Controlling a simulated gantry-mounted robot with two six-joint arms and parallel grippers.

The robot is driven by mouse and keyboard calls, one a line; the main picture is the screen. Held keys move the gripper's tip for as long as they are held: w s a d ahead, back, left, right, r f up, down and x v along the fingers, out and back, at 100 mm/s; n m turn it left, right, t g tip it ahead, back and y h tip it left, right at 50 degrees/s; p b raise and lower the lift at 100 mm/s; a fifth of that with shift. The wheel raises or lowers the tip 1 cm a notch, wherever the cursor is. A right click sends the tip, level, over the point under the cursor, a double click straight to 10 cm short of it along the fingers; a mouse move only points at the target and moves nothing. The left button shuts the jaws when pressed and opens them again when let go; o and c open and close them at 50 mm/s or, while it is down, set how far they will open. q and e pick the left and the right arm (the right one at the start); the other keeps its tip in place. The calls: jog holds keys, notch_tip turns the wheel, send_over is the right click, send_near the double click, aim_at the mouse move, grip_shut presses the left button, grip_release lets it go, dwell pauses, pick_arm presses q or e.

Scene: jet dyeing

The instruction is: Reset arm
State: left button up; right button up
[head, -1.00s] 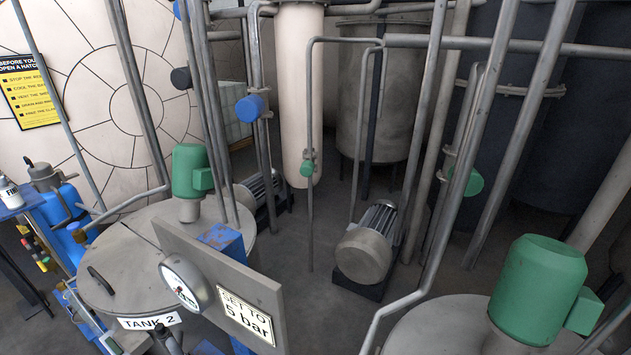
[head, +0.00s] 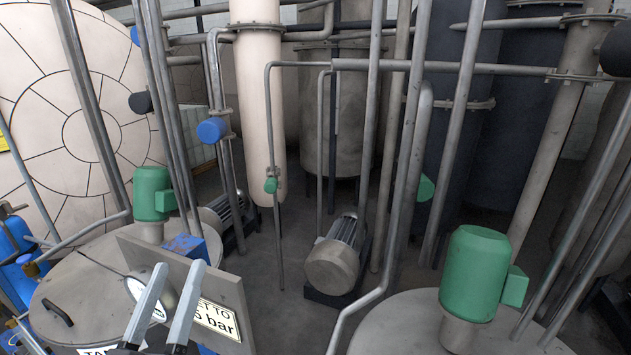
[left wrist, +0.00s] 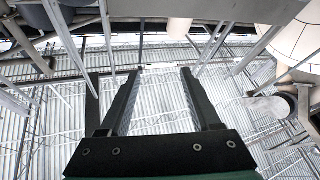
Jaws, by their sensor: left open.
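My left gripper (head: 172,288) stands at the lower left of the head view, its two fingers pointing up and apart. It is open, with nothing between the fingers. In the head view it is in front of the gauge panel (head: 228,282) and partly hides the round gauge (head: 137,284) and the "bar" sign (head: 217,320). The left wrist view also shows the open fingers (left wrist: 158,75), aimed up at the ribbed ceiling. My right gripper is not in view.
A tank lid with a green motor (head: 153,194) is at the left, behind the panel. Another green motor (head: 470,272) stands on a lid at the lower right. Vertical pipes and a grey floor motor (head: 333,262) fill the middle. Some bare floor (head: 275,300) shows between.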

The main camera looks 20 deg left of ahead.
pick_arm(q)
jog(key=s+d+r+m+t+h, duration=0.3)
jog(key=d+r+h, duration=0.1)
jog(key=r, duration=0.6)
jog(key=s+d+r+m+t+h, duration=0.25)
jog(key=d+r+m+h, duration=0.2)
jog(key=r, duration=0.65)
notch_tip(320, 180, up, 16)
jog(key=p, duration=1.7)
notch_tip(320, 180, down, 22)
jog(key=b, duration=2.2)
jog(key=shift+w+d, duration=0.15)
jog(key=shift+w, duration=0.05)
